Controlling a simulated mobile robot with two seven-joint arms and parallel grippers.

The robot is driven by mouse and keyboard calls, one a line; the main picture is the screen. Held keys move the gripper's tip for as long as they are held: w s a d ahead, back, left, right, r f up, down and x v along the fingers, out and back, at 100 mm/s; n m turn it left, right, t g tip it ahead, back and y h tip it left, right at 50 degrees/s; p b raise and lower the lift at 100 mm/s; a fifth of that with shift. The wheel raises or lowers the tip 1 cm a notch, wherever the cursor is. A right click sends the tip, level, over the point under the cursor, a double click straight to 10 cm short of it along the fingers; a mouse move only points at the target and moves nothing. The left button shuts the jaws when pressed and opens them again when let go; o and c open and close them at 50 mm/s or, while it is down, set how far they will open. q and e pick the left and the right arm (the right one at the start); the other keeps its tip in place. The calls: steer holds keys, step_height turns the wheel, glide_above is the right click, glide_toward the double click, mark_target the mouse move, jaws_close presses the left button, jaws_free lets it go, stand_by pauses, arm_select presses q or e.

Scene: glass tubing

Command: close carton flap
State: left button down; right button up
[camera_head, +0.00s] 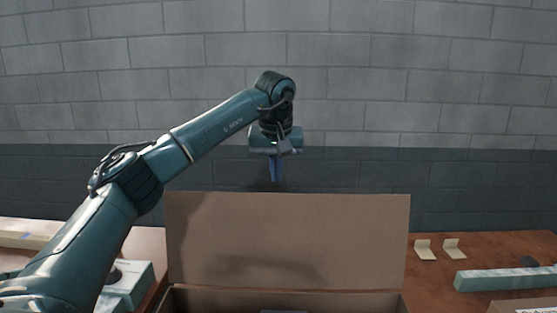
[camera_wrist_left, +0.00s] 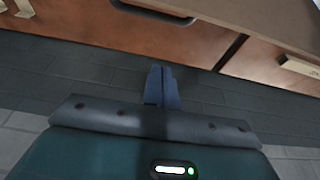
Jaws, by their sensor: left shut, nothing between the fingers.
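A brown cardboard carton (camera_head: 180,300) stands at the bottom centre of the head view, cut off by the frame edge. Its far flap (camera_head: 290,235) stands upright, facing me. My left gripper (camera_head: 276,180) points down above and behind the flap's top edge, apart from it. Its blue fingers are shut and empty; they also show in the left wrist view (camera_wrist_left: 162,75). My right gripper is not in view.
A reddish-brown table (camera_head: 480,255) extends on both sides of the carton. At right lie small cream brackets (camera_head: 425,250) and a long teal box (camera_head: 505,278). A teal-and-white box (camera_head: 125,285) sits at left. A grey block wall (camera_head: 420,100) stands behind.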

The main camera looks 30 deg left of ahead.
arm_select(q)
steer(key=shift+s+d+f+p, duration=0.1)
steer(key=shift+s+d+f, duration=0.2)
steer(key=shift+f, duration=0.45)
steer(key=shift+s+d+f+p, duration=0.15)
steer(key=shift+s+f, duration=0.25)
steer(key=shift+f, duration=0.3)
steer(key=shift+s+d+f+p, duration=0.1)
steer(key=shift+s+d+f, duration=0.2)
steer(key=shift+f, duration=0.45)
